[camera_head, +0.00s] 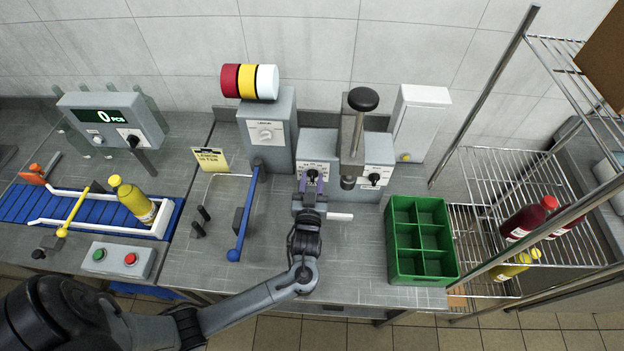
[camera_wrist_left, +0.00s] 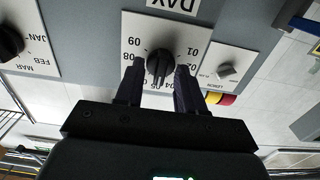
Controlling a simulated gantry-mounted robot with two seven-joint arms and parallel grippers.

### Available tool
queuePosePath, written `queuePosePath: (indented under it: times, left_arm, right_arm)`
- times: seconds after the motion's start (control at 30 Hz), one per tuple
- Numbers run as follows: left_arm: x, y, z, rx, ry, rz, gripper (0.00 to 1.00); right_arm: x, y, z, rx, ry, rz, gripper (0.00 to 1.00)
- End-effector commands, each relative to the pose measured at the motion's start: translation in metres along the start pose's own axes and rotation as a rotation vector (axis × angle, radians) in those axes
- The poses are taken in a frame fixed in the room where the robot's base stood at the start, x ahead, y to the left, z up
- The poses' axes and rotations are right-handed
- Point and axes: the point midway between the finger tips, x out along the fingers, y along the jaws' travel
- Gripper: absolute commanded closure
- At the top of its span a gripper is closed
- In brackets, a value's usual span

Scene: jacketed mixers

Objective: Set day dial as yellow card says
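The yellow card (camera_head: 210,159) stands on the bench at left of centre; it seems to read "LEMON" with a small date line I cannot read surely. The day dial (camera_head: 312,173) is a black knob on the grey box's left plate. In the left wrist view the dial (camera_wrist_left: 159,66) appears upside down under the "DAY" label, its bar pointing down near 04 and 05. My left gripper (camera_wrist_left: 160,75) has a finger on each side of the knob, apparently with slight gaps. It also shows in the head view (camera_head: 312,187). My right gripper is out of view.
The month dial (camera_head: 374,179) is right of the day dial, past a black-knobbed lever (camera_head: 363,99). A blue-handled lever (camera_head: 240,225) stands left of my gripper. A green crate (camera_head: 392,250) is at right. A conveyor (camera_head: 40,205) with a yellow bottle (camera_head: 135,201) is at left.

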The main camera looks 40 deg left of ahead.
Motion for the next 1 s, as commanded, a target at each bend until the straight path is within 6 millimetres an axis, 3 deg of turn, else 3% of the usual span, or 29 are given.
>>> queuePosePath:
  times: [0.37, 0.4, 0.63, 1.0]
  left_arm:
    - [0.0056, -0.0003, 0.0003, 0.0, 0.0, 0.0, 0.62]
    - [0.0055, -0.0003, 0.0002, 0.0, 0.0, 0.0, 0.63]
    - [0.0053, -0.0002, 0.0002, 0.0, 0.0, 0.0, 0.98]
    - [0.0051, 0.0, -0.0013, 0.026, -0.001, 0.0, 1.0]
  right_arm:
    - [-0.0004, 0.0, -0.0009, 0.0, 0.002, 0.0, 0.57]
    - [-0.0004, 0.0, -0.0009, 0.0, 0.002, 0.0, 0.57]
    - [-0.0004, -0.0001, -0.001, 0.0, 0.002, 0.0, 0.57]
    - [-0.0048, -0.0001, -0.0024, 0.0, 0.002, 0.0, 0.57]
